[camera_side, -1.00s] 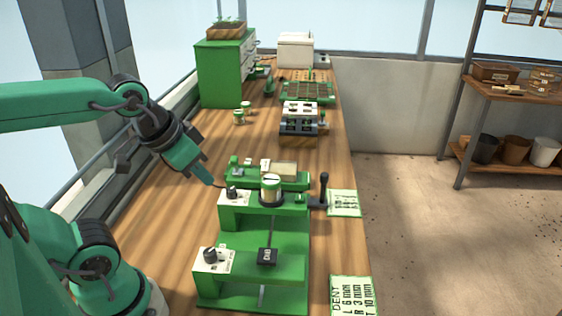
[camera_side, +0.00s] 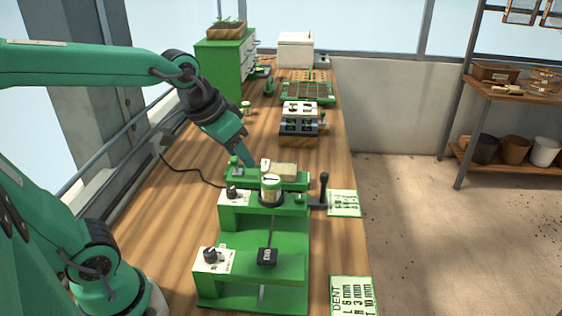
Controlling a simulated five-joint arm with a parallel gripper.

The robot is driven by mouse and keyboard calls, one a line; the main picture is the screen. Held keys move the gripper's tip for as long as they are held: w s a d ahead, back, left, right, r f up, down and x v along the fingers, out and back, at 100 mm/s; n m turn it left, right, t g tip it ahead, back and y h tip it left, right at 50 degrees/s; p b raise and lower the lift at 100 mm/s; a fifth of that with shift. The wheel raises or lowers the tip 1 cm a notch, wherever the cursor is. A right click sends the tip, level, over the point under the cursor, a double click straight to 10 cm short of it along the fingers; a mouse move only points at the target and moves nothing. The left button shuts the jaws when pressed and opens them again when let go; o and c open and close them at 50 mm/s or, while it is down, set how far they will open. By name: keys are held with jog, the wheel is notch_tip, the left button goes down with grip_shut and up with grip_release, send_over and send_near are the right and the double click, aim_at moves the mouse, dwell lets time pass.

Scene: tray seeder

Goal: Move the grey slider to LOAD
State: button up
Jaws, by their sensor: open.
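The green tray seeder (camera_side: 292,270) stands on the bench. It has a jar (camera_side: 271,190), two dark knobs on white label plates, a black lever (camera_side: 324,188) at the right, and a black labelled block (camera_side: 267,256) over a slot. Just behind it lies a low green fixture (camera_side: 290,184) with a pale block (camera_side: 286,168) and small white parts on it. I cannot pick out the grey slider or the word LOAD for certain at this size. My gripper (camera_side: 249,162) points down over the left back part of the low fixture, open and empty; contact cannot be told.
Behind the fixture stand a silver-topped unit (camera_side: 299,118), a green seed tray (camera_side: 308,92) and a green cabinet (camera_side: 222,70). Printed cards (camera_side: 344,203) lie along the right bench edge. A black cable (camera_side: 185,170) runs on the left.

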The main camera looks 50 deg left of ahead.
jog(key=w+f, duration=0.2)
jog(key=w, duration=0.9)
send_near(325, 174)
jog(key=shift+w+f+g, duration=0.3)
jog(key=shift+w+g, duration=0.15)
jog(key=shift+g, duration=0.05)
jog(key=shift+f, duration=0.2)
jog(key=shift+x, duration=3.75)
jog(key=shift+w, duration=0.1)
jog(key=shift+c, duration=0.4)
grip_shut()
